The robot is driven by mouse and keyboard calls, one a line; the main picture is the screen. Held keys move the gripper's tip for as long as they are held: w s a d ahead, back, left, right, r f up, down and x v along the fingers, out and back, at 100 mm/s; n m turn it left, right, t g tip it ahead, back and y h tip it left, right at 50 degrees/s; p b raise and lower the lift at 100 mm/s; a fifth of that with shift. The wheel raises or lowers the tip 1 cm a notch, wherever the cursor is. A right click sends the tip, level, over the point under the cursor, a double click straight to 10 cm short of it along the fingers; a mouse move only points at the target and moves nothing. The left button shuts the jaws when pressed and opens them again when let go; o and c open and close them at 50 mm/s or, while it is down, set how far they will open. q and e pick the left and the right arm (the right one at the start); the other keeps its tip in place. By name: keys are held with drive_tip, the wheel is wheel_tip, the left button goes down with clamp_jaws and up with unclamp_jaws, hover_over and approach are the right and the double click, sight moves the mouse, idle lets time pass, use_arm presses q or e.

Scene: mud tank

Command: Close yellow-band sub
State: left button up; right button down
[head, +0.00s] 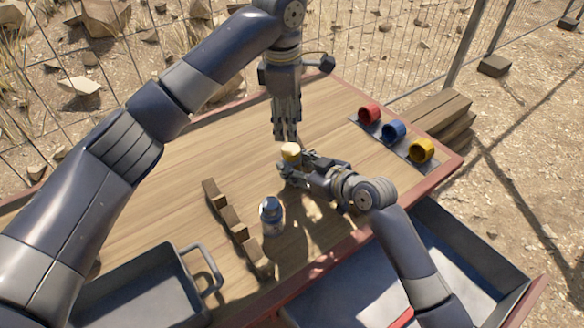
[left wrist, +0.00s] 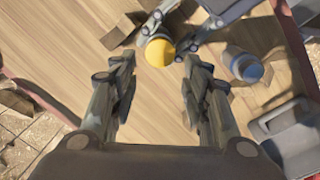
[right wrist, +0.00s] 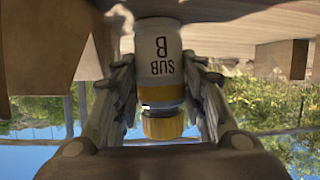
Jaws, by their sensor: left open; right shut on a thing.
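The yellow-band sub (right wrist: 160,65) is a white bottle marked "SUB B", upside down in the right wrist view. A yellow cap (right wrist: 163,128) sits at its mouth; I cannot tell whether it is tight. The cap also shows in the head view (head: 291,150) and, from above, as a yellow disc in the left wrist view (left wrist: 159,52). My right gripper (head: 289,170) is shut around the bottle's body, with a finger on each side. My left gripper (head: 286,136) points down, open and empty, just above the cap. Its fingers (left wrist: 158,75) are apart in the left wrist view.
A second bottle (head: 271,217) with a blue-grey top stands beside a notched wooden rack (head: 238,228). Red (head: 369,113), blue (head: 393,131) and yellow (head: 422,150) cups line the table's right side. A grey handled tray (head: 135,285) is at lower left. The far-left tabletop is clear.

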sight(290, 149)
use_arm(q)
drive_tip(key=f, duration=0.8)
drive_tip(key=shift+w+d, duration=0.25)
drive_tip(key=c, duration=0.9)
drive_tip(key=shift+m, duration=1.7)
drive_tip(key=o, duration=1.2)
drive_tip(key=shift+c, duration=0.2)
